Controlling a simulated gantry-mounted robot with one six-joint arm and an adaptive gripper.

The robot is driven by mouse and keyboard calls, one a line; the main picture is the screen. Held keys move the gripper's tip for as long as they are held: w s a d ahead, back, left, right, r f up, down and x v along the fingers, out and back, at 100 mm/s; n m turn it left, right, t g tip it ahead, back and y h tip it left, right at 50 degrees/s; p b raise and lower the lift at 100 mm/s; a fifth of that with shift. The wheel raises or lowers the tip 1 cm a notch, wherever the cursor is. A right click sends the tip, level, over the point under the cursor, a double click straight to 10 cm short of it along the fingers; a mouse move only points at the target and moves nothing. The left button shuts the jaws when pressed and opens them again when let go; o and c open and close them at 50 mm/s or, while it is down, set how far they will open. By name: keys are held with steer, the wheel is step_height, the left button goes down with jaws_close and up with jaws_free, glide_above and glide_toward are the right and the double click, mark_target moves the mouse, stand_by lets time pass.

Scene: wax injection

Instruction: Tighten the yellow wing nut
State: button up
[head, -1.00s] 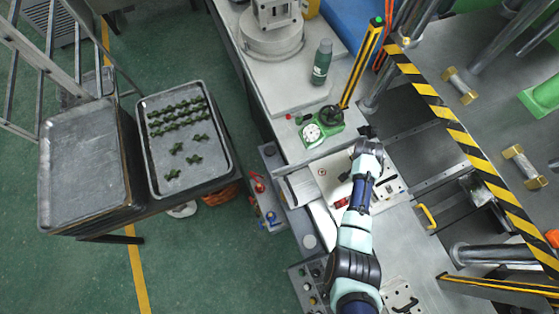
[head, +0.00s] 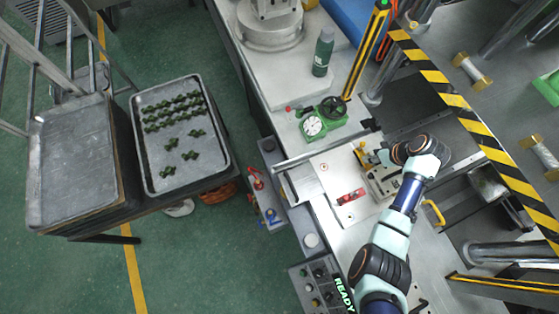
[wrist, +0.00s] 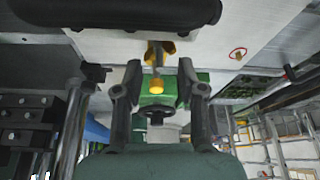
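In the wrist view, a yellow winged piece (wrist: 160,50), which looks like the wing nut, sits on a pale metal surface. My gripper (wrist: 158,80) is open, one finger on each side of this rod with visible gaps, holding nothing. In the head view, my dark wrist (head: 400,153) is over the right side of the metal fixture (head: 378,187). Small yellow parts (head: 362,150) show just left of it. My fingertips are hard to make out there.
A green dial gauge base (head: 325,121) and a dark green bottle (head: 322,52) stand beyond the fixture. A red-handled clamp (head: 351,196) lies left of my arm. A striped barrier (head: 468,130) runs along the right. A tray of green parts (head: 183,175) is at left.

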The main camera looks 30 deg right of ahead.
steer(key=v, duration=0.5)
steer(key=w+a+f+t+h+b, duration=0.2)
steer(key=w+a+b, duration=0.7)
steer(key=w+a, duration=0.45)
steer(key=a+r+t+b, duration=0.1)
steer(key=a+t+b, duration=0.2)
steer(key=a, duration=1.4)
steer(key=b, duration=0.3)
steer(key=shift+w+a, duration=0.2)
steer(key=shift+a, duration=0.1)
steer(key=shift+r, duration=0.1)
